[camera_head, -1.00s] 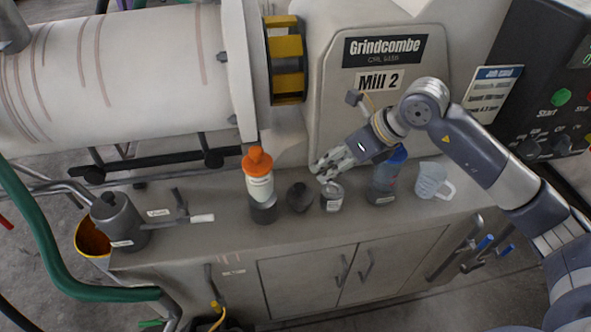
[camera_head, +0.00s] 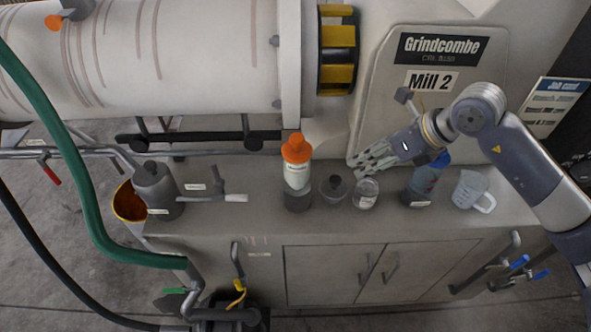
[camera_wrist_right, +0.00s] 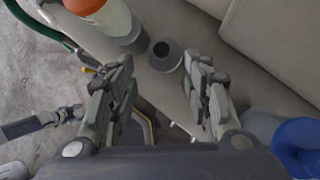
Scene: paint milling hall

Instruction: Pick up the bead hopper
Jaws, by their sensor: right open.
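No readable label picks out the bead hopper. A white bottle with an orange top and dark grey base (camera_head: 297,172) stands upright on the bench and also shows in the right wrist view (camera_wrist_right: 115,20). A small dark pot with a round opening (camera_wrist_right: 166,55) stands beside it; in the head view it is a dark rounded shape (camera_head: 334,188). My right gripper (camera_head: 357,168) is open and empty, fingers pointing left, above the bench behind a small labelled jar (camera_head: 366,194). In the wrist view the dark pot lies beyond and between its fingertips (camera_wrist_right: 165,78), apart from them. My left gripper is out of view.
A blue-capped bottle (camera_head: 422,188) and a clear jug (camera_head: 472,191) stand under and right of my right arm. A grey can (camera_head: 157,190) and a pipe valve (camera_head: 215,187) are at the bench's left. The mill (camera_head: 190,60) rises behind. A green hose (camera_head: 82,180) hangs at left.

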